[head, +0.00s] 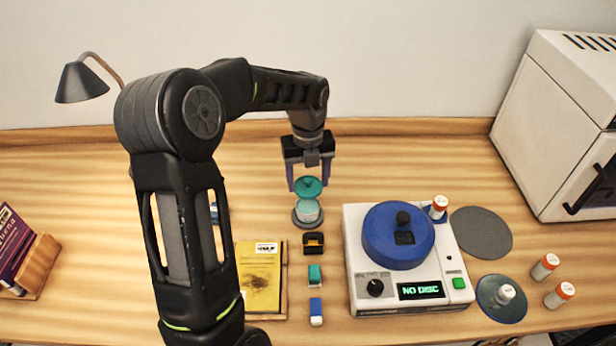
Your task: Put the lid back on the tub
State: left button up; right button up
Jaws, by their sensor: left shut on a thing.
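The teal lid (309,187) is between the fingers of my left gripper (309,182), which is shut on it. The lid is just above the tub (308,210), a small pale teal-white container standing on a round grey base. The lid looks slightly tilted; I cannot tell whether it touches the tub's rim. My gripper points down from above, with its purple fingers on both sides of the lid. My right gripper is not in view.
A white device (408,275) with a blue disc top stands right of the tub. A black-and-orange item (313,243), a teal block (315,275) and a blue-white block (316,311) lie in front. A yellow book (259,280) is at left.

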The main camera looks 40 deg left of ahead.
pick_arm(q)
jog(key=shift+f, duration=0.65)
jog(key=shift+f+b, duration=1.35)
jog(key=shift+f, duration=0.95)
jog(key=shift+f, duration=0.1)
dwell(0.5)
jog(key=o, duration=1.4)
jog(key=shift+o, duration=0.9)
